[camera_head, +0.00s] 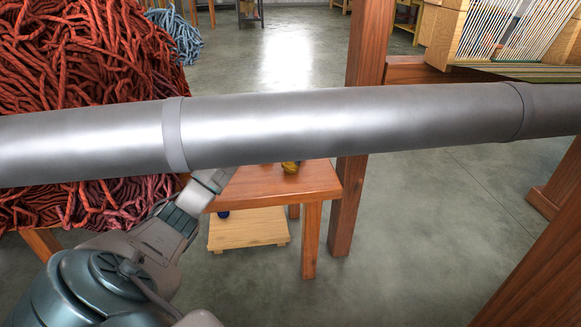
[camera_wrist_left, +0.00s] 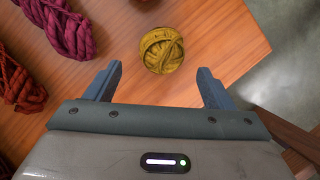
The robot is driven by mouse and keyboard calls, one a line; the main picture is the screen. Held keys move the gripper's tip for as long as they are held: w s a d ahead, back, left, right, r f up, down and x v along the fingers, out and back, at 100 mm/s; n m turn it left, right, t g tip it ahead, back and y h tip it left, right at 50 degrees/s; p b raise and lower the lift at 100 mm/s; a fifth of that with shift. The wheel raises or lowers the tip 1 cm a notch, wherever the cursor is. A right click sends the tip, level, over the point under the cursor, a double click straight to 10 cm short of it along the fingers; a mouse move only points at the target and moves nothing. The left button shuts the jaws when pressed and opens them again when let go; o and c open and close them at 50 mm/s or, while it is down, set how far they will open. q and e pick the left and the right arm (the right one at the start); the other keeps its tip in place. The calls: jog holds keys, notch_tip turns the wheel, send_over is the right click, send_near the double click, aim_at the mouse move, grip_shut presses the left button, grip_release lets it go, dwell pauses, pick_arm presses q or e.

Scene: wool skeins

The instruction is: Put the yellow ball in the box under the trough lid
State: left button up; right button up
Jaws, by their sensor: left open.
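The yellow ball (camera_wrist_left: 161,50) of wool lies on the wooden table (camera_wrist_left: 210,25), just beyond my left gripper (camera_wrist_left: 158,85) in the left wrist view. The left gripper is open, with its two blue fingers apart and nothing between them. The ball is ahead of the fingertips, roughly centred between them. In the head view a little of the ball (camera_head: 290,167) shows below a grey pipe, and my left gripper is hidden behind that pipe. No box and no trough lid can be made out. My right gripper is not in view.
A thick grey pipe (camera_head: 320,130) crosses the whole head view in front of the table. A big heap of red wool (camera_head: 85,55) stands at the left. Dark red skeins (camera_wrist_left: 60,28) lie left of the ball. A wooden post (camera_head: 345,205) stands right of the table.

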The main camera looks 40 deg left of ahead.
aim_at(288, 163)
pick_arm(q)
jog(key=b+x, duration=0.2)
jog(key=x, duration=0.3)
jog(key=shift+d+f, duration=0.1)
jog(key=shift+d, duration=0.05)
jog(key=shift+s, duration=0.1)
jog(key=c, duration=1.2)
jog(key=shift+o, duration=0.2)
jog(key=shift+r, duration=0.2)
